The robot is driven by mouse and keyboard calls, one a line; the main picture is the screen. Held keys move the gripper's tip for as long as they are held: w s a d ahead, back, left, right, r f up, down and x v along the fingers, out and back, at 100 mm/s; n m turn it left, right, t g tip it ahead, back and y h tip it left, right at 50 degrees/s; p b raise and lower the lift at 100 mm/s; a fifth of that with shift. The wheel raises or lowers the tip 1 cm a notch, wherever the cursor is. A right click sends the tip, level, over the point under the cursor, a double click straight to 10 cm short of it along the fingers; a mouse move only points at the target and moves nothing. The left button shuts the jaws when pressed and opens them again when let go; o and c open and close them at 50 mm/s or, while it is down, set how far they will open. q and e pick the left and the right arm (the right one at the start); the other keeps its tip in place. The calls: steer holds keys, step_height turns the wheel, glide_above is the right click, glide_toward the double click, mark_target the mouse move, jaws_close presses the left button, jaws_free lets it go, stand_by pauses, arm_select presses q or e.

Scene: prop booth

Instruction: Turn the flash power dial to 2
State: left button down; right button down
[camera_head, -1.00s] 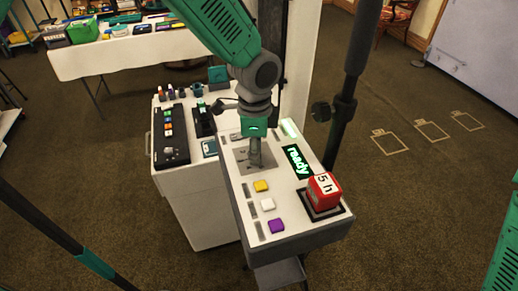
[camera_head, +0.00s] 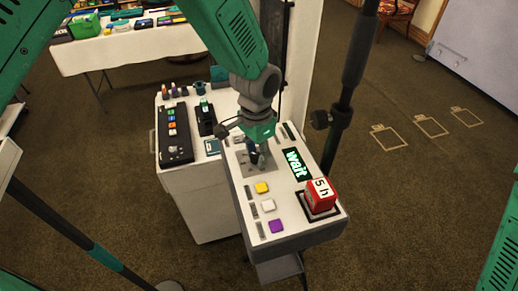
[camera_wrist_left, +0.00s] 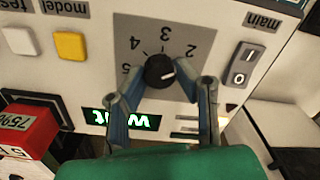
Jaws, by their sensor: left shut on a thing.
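The flash power dial is a round black knob (camera_wrist_left: 159,71) with a white pointer line, set in a grey panel (camera_wrist_left: 128,28) with numerals around it. In the left wrist view the numerals appear upside down, and the pointer line lies toward the right, below the 2. My left gripper is shut on the knob, a finger on each side, seen in the left wrist view (camera_wrist_left: 160,82) and in the head view (camera_head: 258,160). In the head view the gripper hides most of the dial. The display (camera_head: 297,164) reads "wait". My right gripper is out of view.
Yellow (camera_head: 262,188), white (camera_head: 268,206) and purple (camera_head: 276,226) buttons line the console front. A red block (camera_head: 320,194) stands at the console's right corner. A main switch (camera_wrist_left: 244,64) sits beside the dial. A dark stand pole (camera_head: 345,90) rises close behind.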

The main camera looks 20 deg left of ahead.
mark_target(256, 154)
arm_select(q)
steer(key=shift+s+a+f+n, duration=0.1)
steer(key=shift+s+n, duration=0.05)
steer(key=shift+n, duration=0.45)
steer(key=shift+f, duration=0.1)
steer(key=c, duration=1.3)
jaws_free()
steer(key=shift+o, duration=0.2)
steer(key=shift+r, duration=0.6)
step_height(256, 154, up, 11)
steer(key=shift+f, duration=0.1)
